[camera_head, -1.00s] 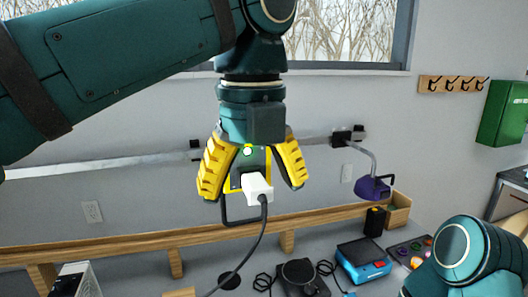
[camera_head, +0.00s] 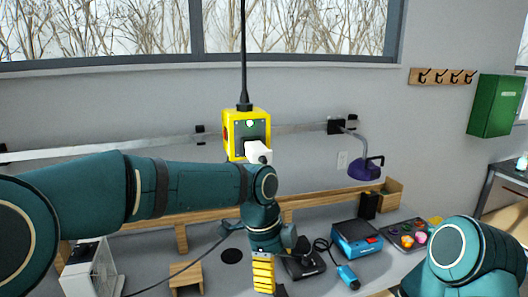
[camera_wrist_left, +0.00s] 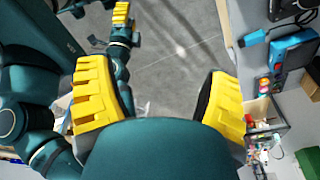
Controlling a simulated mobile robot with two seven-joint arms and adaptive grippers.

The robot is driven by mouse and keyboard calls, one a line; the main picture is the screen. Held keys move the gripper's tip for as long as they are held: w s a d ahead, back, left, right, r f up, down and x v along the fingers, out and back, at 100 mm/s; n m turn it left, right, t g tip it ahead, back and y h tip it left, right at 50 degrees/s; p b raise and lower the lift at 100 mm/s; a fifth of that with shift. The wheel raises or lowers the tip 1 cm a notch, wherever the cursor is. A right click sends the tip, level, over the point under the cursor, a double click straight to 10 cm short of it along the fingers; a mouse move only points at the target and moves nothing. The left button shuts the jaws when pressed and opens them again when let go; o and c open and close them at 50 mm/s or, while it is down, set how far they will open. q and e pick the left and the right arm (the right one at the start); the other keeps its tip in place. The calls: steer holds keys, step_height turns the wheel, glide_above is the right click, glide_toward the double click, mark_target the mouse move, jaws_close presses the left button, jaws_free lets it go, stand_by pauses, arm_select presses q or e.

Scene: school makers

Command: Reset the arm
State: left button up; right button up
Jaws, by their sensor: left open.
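A yellow socket box (camera_head: 238,130) hangs from a black cord, with a white plug (camera_head: 258,152) at its front. Grey floor (camera_wrist_left: 180,60) shows clear.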

arm_select(q)
steer(key=a+f+n+h+b, duration=0.3)
steer(key=f+n, duration=0.7)
steer(key=f, duration=1.5)
steer(key=s+a+f+n+t+b, duration=0.1)
steer(key=s+a+f+n, duration=0.3)
steer(key=f, duration=0.5)
steer(key=s+a+f+n+t+y+b, duration=0.1)
steer(key=s+a+f+n+b, duration=0.1)
steer(key=s+a+f+n, duration=0.3)
steer(key=s+f+n, duration=0.3)
steer(key=f+n, duration=0.1)
steer(key=n, duration=0.1)
steer(key=shift+s+a+b, duration=0.2)
steer(key=shift+s+b, duration=0.05)
steer(key=shift+b, duration=0.15)
